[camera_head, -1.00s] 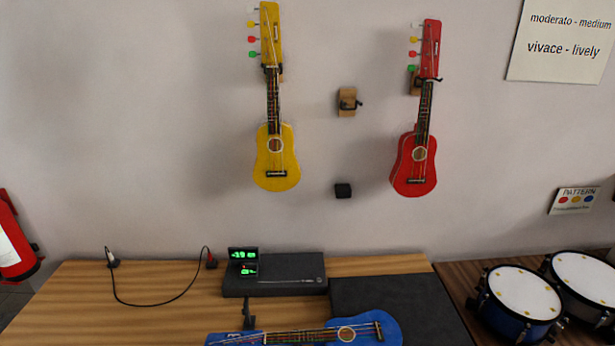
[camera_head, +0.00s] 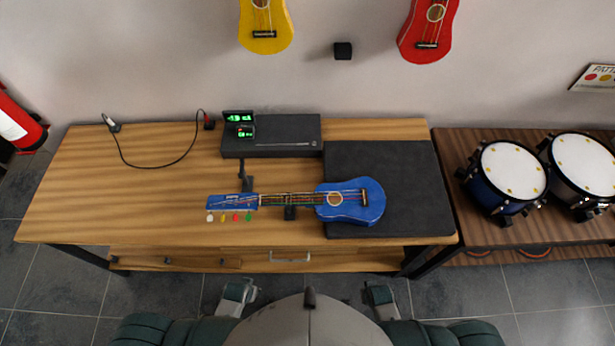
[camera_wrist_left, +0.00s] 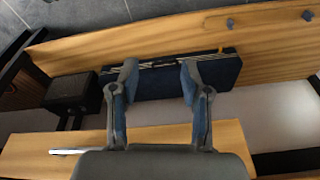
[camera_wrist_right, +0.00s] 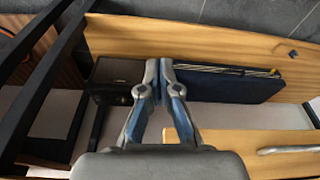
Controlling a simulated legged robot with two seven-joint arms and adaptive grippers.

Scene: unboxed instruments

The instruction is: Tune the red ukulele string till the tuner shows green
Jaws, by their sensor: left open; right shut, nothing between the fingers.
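A blue ukulele (camera_head: 350,201) lies across small dark supports on the wooden table, its headstock (camera_head: 232,202) to the left. White, yellow, red (camera_head: 235,217) and green (camera_head: 248,217) tuning pegs line the headstock's near side. A small tuner display (camera_head: 239,124) with green digits stands at the left of a flat black box; its digits are too small to read surely. My left gripper (camera_wrist_left: 159,75) is open and empty in the left wrist view. My right gripper (camera_wrist_right: 159,68) is shut and empty in the right wrist view. Both appear below the table's front, apart from the ukulele.
A black mat (camera_head: 395,160) lies partly under the ukulele's body. A dark cable (camera_head: 150,162) curves on the table's left. Drums (camera_head: 512,175) stand on the right table. Yellow (camera_head: 265,28) and red (camera_head: 428,35) ukuleles hang on the wall. A drawer handle (camera_head: 290,257) sits under the tabletop.

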